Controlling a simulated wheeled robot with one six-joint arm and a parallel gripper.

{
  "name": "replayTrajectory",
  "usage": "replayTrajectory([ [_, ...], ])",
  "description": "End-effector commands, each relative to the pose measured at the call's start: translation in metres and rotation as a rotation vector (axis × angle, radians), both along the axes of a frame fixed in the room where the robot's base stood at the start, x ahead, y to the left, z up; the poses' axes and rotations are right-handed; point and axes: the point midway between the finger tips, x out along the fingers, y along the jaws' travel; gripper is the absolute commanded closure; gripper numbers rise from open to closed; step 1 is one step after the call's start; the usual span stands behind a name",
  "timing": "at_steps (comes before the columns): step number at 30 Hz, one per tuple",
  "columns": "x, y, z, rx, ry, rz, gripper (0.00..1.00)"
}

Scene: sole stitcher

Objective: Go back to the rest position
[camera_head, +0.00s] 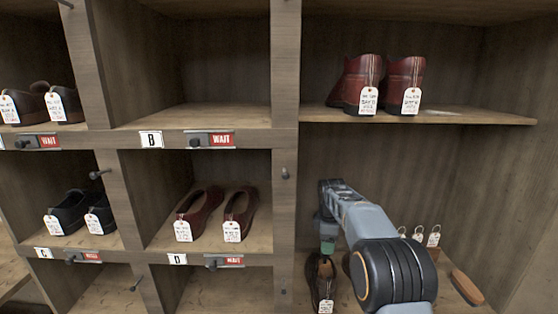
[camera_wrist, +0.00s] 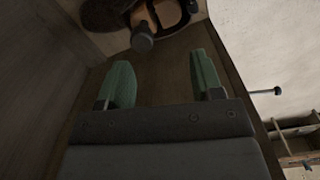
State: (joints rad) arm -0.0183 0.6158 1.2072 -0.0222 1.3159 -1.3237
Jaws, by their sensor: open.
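My gripper (camera_head: 327,240) is in the lower right compartment of the shelf in the head view, with my grey-blue arm reaching in from the front. Its green fingertips point down above a dark brown shoe (camera_head: 321,284) with a white tag. In the wrist view my gripper (camera_wrist: 163,80) shows two green fingers spread apart with nothing between them. Part of a dark brown shoe (camera_wrist: 108,14) shows at the top of that view, beyond the fingertips. My arm hides part of the compartment floor, and contact with the shoe cannot be told.
A wooden shelf post (camera_head: 285,120) stands left of my arm, and a board with red shoes (camera_head: 383,82) is above. Several white tags (camera_head: 418,235) and a brown brush-like piece (camera_head: 467,287) lie to the right. Red shoes (camera_head: 238,212) and black shoes (camera_head: 75,212) fill left compartments.

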Motion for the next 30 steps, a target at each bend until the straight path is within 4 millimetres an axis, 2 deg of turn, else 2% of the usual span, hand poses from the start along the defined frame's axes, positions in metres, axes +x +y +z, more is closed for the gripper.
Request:
replayTrajectory([
  [5,-0.067,-0.001,0.012,0.022,-0.056,-0.560,0.40],
  [9,-0.136,-0.003,0.018,0.063,-0.108,-0.958,0.40],
  [13,-0.198,-0.004,0.018,0.112,-0.153,-1.212,0.40],
  [18,-0.262,-0.005,0.014,0.167,-0.202,-1.337,0.40],
  [21,-0.286,-0.005,0.013,0.188,-0.229,-1.334,0.40],
  [24,-0.299,-0.006,0.018,0.213,-0.260,-1.331,0.40],
  [30,-0.302,-0.007,0.035,0.259,-0.319,-1.325,0.40],
])
